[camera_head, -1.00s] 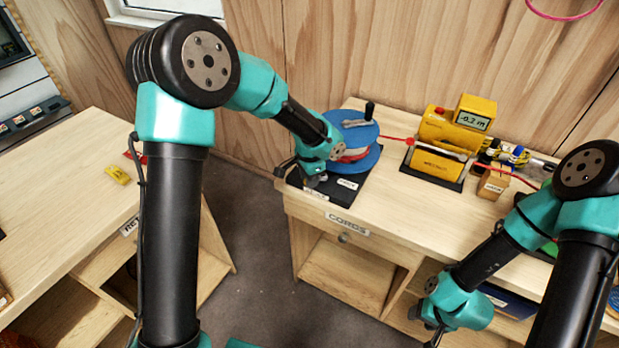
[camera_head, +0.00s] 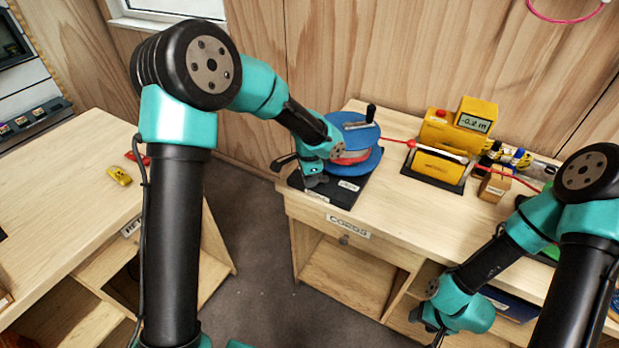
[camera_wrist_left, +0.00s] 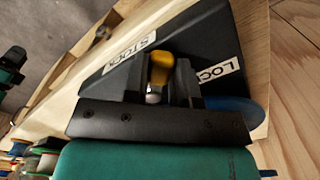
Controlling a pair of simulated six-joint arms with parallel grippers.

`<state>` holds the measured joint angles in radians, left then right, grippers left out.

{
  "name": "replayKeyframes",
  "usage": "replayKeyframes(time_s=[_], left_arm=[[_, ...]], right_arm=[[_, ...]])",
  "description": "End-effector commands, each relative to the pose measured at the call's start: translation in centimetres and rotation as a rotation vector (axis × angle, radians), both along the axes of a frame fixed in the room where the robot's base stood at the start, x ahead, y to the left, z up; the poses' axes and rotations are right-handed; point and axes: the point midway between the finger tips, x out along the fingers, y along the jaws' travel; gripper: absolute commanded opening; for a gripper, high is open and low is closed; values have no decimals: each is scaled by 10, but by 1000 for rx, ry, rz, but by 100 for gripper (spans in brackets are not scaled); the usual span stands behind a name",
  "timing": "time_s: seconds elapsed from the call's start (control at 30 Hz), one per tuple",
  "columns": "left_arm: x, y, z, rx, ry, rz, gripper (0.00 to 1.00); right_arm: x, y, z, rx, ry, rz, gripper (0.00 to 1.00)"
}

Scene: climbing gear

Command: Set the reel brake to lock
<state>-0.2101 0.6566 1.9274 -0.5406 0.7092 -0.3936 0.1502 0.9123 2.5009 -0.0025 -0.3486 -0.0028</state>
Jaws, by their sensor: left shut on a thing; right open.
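The blue cord reel (camera_head: 366,133) with a crank on top stands on its black base (camera_head: 345,190) at the left end of the cord bench. My left gripper (camera_wrist_left: 160,80) is shut on the yellow-tipped brake lever (camera_wrist_left: 161,66) beside the reel. In the left wrist view, a "LOCK" label (camera_wrist_left: 218,72) lies right of the lever, and another label (camera_wrist_left: 130,50), hard to read, lies to its left. In the head view my left gripper (camera_head: 300,172) hides the lever. My right gripper (camera_head: 432,328) is open and empty in front of the bench.
A red cord runs from the reel to a yellow meter (camera_head: 447,140) with a display reading about -0.2 m. A small wooden block (camera_head: 496,184) and several bottles stand right of it. The left bench (camera_head: 70,190) holds a yellow item (camera_head: 119,176).

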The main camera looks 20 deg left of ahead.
Motion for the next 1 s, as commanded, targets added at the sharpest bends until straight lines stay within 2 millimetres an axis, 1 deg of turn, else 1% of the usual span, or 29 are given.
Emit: replayKeyframes(time_s=[0.03, 0.2, 0.3, 0.53, 0.67, 0.83, 1.0], left_arm=[[0, 0, 0, 1, -1, -2, 27], [0, 0, 0, 1, -1, -1, 44], [0, 0, 0, 1, -1, -1, 51], [0, 0, 1, 1, -1, 0, 51], [1, 0, 6, 0, -4, 0, 51], [1, -1, 25, -1, -4, -1, 51], [1, 0, 56, -1, -5, 0, 51]], right_arm=[[0, 0, 0, 0, 0, 0, 51], [0, 0, 0, 0, 0, 0, 51], [0, 0, 0, 0, 0, 0, 51], [0, 0, 0, 0, 0, 0, 51], [0, 0, 0, 0, 0, 0, 51], [0, 0, 0, 0, 0, 0, 51], [0, 0, 0, 0, 0, 0, 51]])
